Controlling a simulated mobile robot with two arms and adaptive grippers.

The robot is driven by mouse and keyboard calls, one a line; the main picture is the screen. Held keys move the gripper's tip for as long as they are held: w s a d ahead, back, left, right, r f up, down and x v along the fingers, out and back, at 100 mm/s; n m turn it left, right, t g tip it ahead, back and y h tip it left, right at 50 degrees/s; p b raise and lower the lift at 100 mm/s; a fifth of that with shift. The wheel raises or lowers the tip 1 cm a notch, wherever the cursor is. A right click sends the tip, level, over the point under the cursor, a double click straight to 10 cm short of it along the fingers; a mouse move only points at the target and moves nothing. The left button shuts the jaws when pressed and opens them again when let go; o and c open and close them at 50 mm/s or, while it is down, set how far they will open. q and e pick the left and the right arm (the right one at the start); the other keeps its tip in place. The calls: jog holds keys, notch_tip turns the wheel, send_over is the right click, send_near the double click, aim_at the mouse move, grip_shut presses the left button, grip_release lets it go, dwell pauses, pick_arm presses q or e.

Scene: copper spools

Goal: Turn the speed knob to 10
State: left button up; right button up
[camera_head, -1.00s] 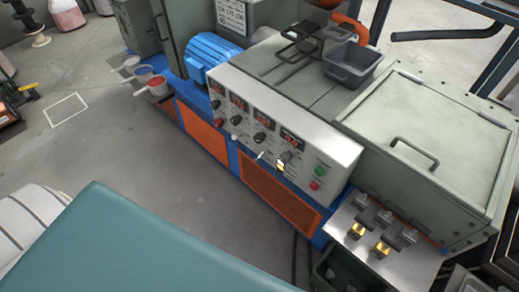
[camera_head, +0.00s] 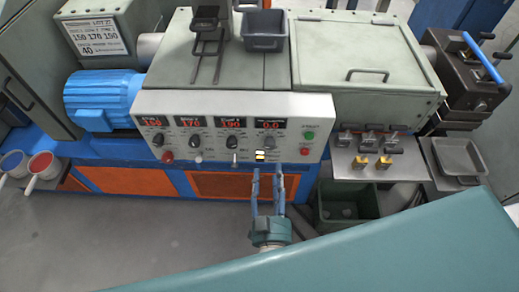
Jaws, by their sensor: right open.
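The white control panel (camera_head: 305,115) faces me on the front of the grey machine. It has several red displays with a dark knob under each. The knob under the rightmost display, which reads 0.0 (camera_head: 269,124), is the likely speed knob (camera_head: 270,141); its label is too small to read. My right gripper (camera_head: 268,172) is open and empty in front of the panel's lower edge. Its two blue fingers point up towards the panel, just below that knob and apart from it. My left gripper is not in view.
A small lit yellow switch (camera_head: 260,155) sits just under the knob. A green button (camera_head: 309,135) and a red button (camera_head: 305,151) are to its right. A metal shelf with levers (camera_head: 350,164) juts out further right, above a dark green bin (camera_head: 345,208).

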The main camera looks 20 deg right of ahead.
aim_at(270, 148)
jog(key=p+x, duration=0.1)
jog(key=x, duration=0.9)
jog(key=shift+s+d, duration=0.1)
jog(key=c, duration=1.2)
